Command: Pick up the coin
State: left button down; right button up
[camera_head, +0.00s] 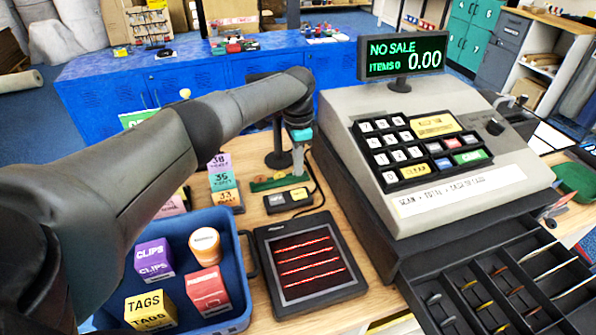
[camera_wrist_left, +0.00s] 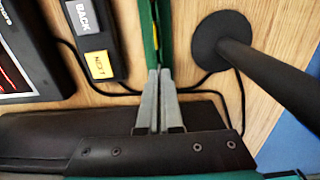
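A green coin rack (camera_head: 268,184) stands on the wooden counter beyond the card reader, with small yellow-orange coins in it; in the left wrist view it is a narrow green strip (camera_wrist_left: 152,30). A yellow coin edge (camera_wrist_left: 160,52) shows in its dark slot, in line with the fingertips. My left gripper (camera_head: 298,172) points down at the right end of the rack. In the left wrist view its grey fingers (camera_wrist_left: 159,74) are nearly together, with the coin's edge between the tips; most of the coin is hidden. My right gripper is not in view.
A black keypad box (camera_head: 288,199) with a yellow button lies right beside the rack, and a black pole base (camera_wrist_left: 222,42) stands close on the other side. The cash register (camera_head: 450,200), flat scanner (camera_head: 310,262) and blue basket (camera_head: 240,300) crowd the counter. A cable runs nearby.

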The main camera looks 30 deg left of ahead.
pick_arm(q)
notch_tip(320, 180, up, 20)
jog(key=p, duration=0.2)
jog(key=shift+p, duration=0.3)
jog(key=shift+d, duration=0.1)
dwell(1.0)
